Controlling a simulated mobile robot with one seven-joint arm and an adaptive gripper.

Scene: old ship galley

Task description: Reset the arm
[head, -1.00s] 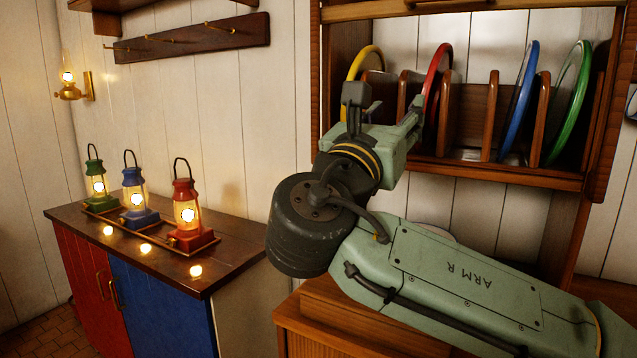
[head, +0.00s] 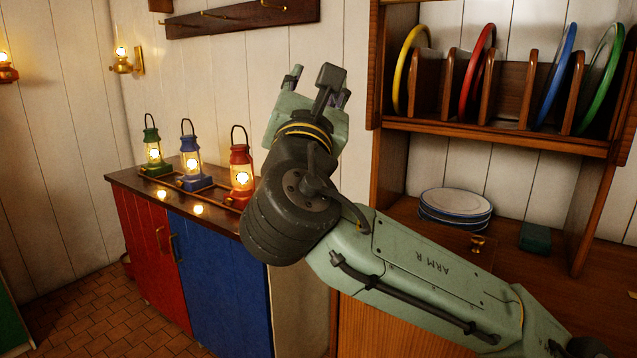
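My gripper (head: 312,88) is raised at the top centre of the head view, in front of the white plank wall, left of the plate rack. Its fingers point up and away from the camera. No object shows in it, but the gripper body hides part of the space between the fingers, so I cannot tell how far apart they are. My green arm runs from the lower right up to the gripper and touches nothing that I can see.
A wooden rack (head: 493,128) holds yellow, red, blue and green plates upright. Below it stand stacked white plates (head: 455,203) and a dark green block (head: 536,238). Green (head: 152,150), blue (head: 190,165) and red (head: 241,175) lanterns stand on the left cabinet (head: 222,285). Floor at lower left is clear.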

